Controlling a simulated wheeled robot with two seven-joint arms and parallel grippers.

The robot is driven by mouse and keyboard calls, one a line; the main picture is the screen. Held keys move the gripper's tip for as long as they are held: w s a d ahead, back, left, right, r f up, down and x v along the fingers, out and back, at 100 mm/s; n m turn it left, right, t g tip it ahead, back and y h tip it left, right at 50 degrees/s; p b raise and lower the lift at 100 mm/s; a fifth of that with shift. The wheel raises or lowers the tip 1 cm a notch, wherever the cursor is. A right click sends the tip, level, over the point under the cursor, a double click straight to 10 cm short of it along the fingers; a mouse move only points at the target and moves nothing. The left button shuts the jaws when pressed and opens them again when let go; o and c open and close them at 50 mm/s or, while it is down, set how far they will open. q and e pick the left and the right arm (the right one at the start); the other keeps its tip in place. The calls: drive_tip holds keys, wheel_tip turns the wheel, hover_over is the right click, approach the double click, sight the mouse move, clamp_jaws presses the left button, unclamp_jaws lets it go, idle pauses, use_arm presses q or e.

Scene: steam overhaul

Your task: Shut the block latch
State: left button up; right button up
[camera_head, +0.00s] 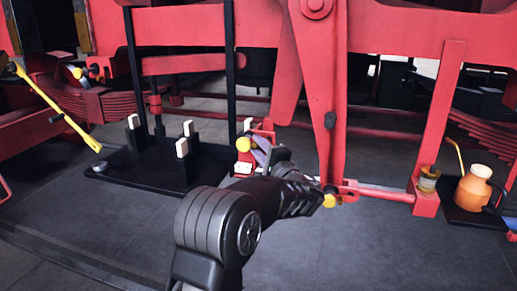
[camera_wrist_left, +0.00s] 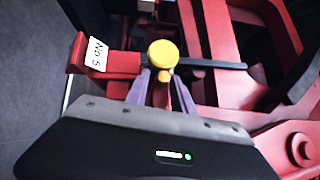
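The block latch shows in the left wrist view as a red block with a white "No 5" tag (camera_wrist_left: 96,54) and a red handle topped by a yellow knob (camera_wrist_left: 162,54). A dark bar (camera_wrist_left: 215,65) runs across behind the knob. In the head view the yellow knob (camera_head: 243,144) stands just beyond my left gripper (camera_head: 262,152), whose arm hides part of the latch. My left gripper's two purple-grey fingers (camera_wrist_left: 162,88) are close against both sides of the handle below the knob. My right gripper is not in view.
A black plate (camera_head: 125,170) with several white-topped posts lies left of the latch. Red frame members (camera_head: 318,100) and a rod with another yellow knob (camera_head: 330,201) stand to the right. An orange can (camera_head: 472,192) is at far right. The front floor (camera_head: 390,250) is clear.

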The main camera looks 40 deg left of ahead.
use_arm(q)
drive_tip(key=shift+o, duration=0.8)
drive_tip(key=shift+d, duration=0.1)
drive_tip(key=r+b+v, duration=0.1)
drive_tip(key=v, duration=0.6)
drive_tip(key=shift+s+d+f, duration=0.15)
drive_tip(key=shift+d+f, duration=0.15)
drive_tip(key=shift+f, duration=0.2)
